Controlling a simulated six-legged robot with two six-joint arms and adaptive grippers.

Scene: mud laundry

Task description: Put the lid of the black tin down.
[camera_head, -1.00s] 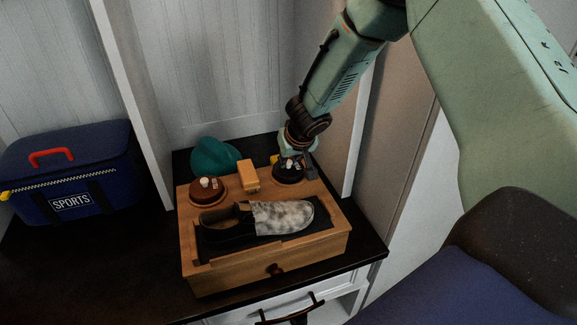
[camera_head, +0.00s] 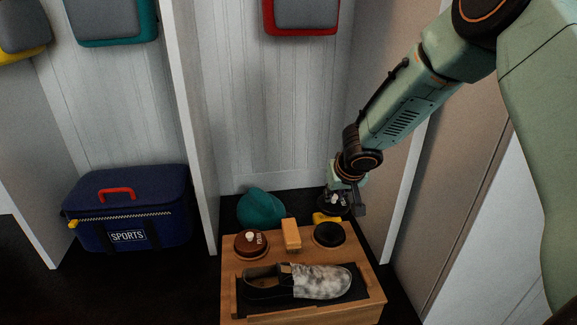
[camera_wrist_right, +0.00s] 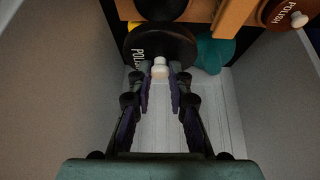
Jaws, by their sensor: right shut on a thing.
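My right gripper (camera_head: 346,193) is shut on the white knob (camera_wrist_right: 159,69) of the black lid. The black lid (camera_wrist_right: 165,42), lettered POLISH, hangs from the fingers. In the head view the lid (camera_head: 329,207) is beyond the back right corner of the wooden box, at the dark bench top. I cannot tell whether it touches the surface. The open black tin (camera_head: 329,234) stands on the box's right side, apart from the lid; its edge also shows in the wrist view (camera_wrist_right: 160,8). My left gripper is in neither view.
The wooden box (camera_head: 238,295) carries a black and grey shoe (camera_head: 310,281), a brown tin (camera_head: 250,243) and a brush (camera_head: 291,234). A teal cap (camera_head: 261,207) lies behind it. A yellow thing (camera_head: 321,217) is beside the lid. Wall panels stand close on the right.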

